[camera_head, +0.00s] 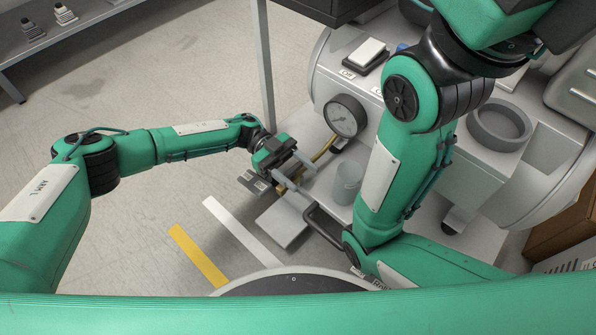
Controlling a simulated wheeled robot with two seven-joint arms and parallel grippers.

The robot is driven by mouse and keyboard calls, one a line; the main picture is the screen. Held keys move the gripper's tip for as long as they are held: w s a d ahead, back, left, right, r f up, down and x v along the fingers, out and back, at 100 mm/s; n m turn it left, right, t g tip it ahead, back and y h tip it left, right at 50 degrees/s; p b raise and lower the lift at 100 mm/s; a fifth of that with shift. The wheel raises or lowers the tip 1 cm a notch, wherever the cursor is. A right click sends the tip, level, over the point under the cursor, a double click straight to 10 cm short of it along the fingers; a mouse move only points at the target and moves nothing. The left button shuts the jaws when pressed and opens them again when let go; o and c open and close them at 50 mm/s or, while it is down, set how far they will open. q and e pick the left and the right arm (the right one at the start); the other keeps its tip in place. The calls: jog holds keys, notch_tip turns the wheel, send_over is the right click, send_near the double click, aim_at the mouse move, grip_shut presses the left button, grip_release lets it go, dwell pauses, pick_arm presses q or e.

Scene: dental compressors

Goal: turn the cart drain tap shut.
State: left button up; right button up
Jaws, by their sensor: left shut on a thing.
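My left gripper (290,176) reaches in from the left, low beside the compressor cart (323,200). It is shut on a small part at the end of a brass pipe (326,149), which fits the drain tap. The fingers hide most of the tap, so I cannot tell its handle's angle. The pipe runs up toward the tank (337,72), below a round pressure gauge (345,115). My right arm crosses in front of the tank; its gripper is out of view.
A grey cup (347,183) stands on the cart close right of my left gripper. A dark cart handle (322,226) is nearer to me. A grey ring-shaped part (499,125) sits on the right. Open floor (150,215) lies to the left, with yellow and white stripes.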

pick_arm(q)
jog(key=o, duration=1)
jog(key=shift+w+a+p, duration=0.3)
jog(key=shift+w+a, duration=0.1)
jog(key=p+v, duration=0.1)
jog(key=v, duration=1.1)
jog(key=shift+w+a, duration=0.15)
jog(key=shift+w, duration=0.05)
